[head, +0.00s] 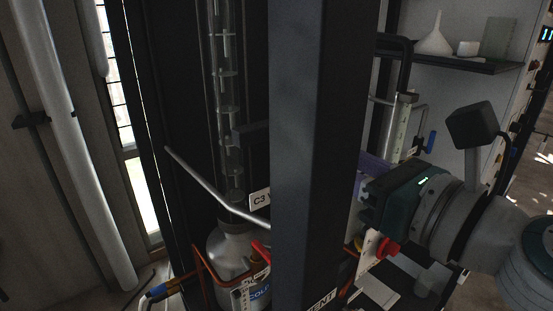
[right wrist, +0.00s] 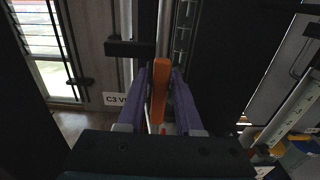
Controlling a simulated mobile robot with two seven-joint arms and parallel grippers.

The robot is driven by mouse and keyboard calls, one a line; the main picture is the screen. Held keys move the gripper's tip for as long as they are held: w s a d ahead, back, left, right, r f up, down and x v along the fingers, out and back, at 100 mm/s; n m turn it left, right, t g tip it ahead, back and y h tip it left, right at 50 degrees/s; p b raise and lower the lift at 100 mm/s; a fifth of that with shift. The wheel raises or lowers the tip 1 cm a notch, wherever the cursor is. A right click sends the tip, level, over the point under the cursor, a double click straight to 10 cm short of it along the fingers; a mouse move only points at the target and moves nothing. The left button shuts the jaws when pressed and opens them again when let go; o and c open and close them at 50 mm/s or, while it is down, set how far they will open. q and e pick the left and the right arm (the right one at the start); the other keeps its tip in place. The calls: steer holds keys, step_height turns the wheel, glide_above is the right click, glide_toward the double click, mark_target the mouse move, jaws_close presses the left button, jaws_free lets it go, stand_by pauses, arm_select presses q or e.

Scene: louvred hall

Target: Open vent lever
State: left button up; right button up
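An orange lever (right wrist: 160,92) stands upright in the right wrist view, between the two purple fingers of my right gripper (right wrist: 160,80). The fingers are apart, one on each side of the lever, with narrow gaps; I see no clear grip on it. In the head view the right gripper (head: 374,166) comes in from the right, its fingertips hidden behind a dark post. The lever cannot be made out there. My left gripper is not in view.
The dark upright post (head: 312,140) blocks the middle of the head view. A glass column (head: 228,110) stands above a metal vessel (head: 231,252). A pale slanted rod (head: 215,190) crosses before it. A shelf (head: 450,62) holds a white funnel (head: 435,40).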

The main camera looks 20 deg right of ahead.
steer(key=o, duration=0.3)
arm_select(q)
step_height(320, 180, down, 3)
steer(key=b, duration=0.2)
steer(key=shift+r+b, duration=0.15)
steer(key=shift+b, duration=0.2)
arm_select(e)
steer(key=v, duration=0.7)
